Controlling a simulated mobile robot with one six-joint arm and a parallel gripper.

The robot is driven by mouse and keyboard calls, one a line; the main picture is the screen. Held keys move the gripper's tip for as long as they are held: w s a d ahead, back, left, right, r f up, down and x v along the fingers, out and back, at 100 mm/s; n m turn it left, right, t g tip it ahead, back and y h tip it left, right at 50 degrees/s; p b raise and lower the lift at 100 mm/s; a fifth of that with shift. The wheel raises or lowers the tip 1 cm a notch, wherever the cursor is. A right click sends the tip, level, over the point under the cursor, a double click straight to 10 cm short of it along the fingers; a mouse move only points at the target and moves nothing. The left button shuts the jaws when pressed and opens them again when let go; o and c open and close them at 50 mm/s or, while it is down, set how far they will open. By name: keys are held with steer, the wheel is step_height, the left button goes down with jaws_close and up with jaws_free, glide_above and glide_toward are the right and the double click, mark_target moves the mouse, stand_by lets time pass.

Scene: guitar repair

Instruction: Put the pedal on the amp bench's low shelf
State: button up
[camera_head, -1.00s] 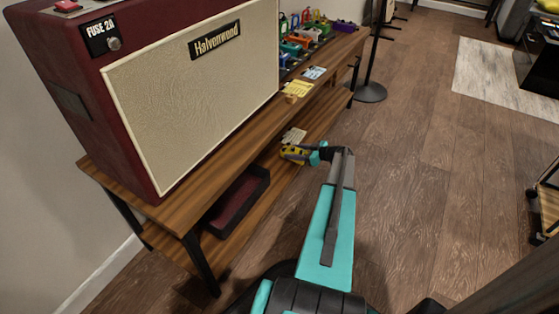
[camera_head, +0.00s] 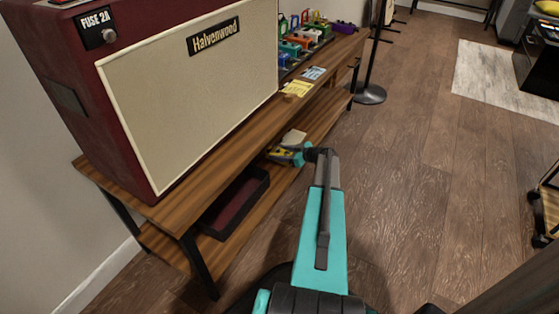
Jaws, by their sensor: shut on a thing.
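The pedal (camera_head: 279,154) is a small yellow box with dark parts, held at the end of my arm. My gripper (camera_head: 291,156), teal and dark, is shut on it. Both are at the front edge of the amp bench's low shelf (camera_head: 279,183), below the bench top (camera_head: 188,193). The pedal's far side is hidden, and I cannot tell whether it touches the shelf.
A pale, flat item (camera_head: 294,138) lies just behind the pedal. A dark, red-lined tray (camera_head: 238,204) occupies the shelf's nearer part. The Halvenwood amp (camera_head: 190,90) and several coloured pedals (camera_head: 298,42) stand on top. A dark stand (camera_head: 370,94) is beyond.

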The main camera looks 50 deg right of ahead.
steer(key=shift+f+b, duration=0.65)
steer(key=shift+f, duration=1.05)
steer(key=shift+f, duration=0.1)
steer(key=o, duration=1.3)
steer(key=shift+s+d+r, duration=0.15)
steer(key=shift+s+r, duration=0.15)
steer(key=shift+s, duration=0.05)
steer(key=p+v, duration=0.3)
steer(key=v, duration=0.8)
steer(key=shift+s, duration=0.15)
steer(key=shift+s, duration=0.15)
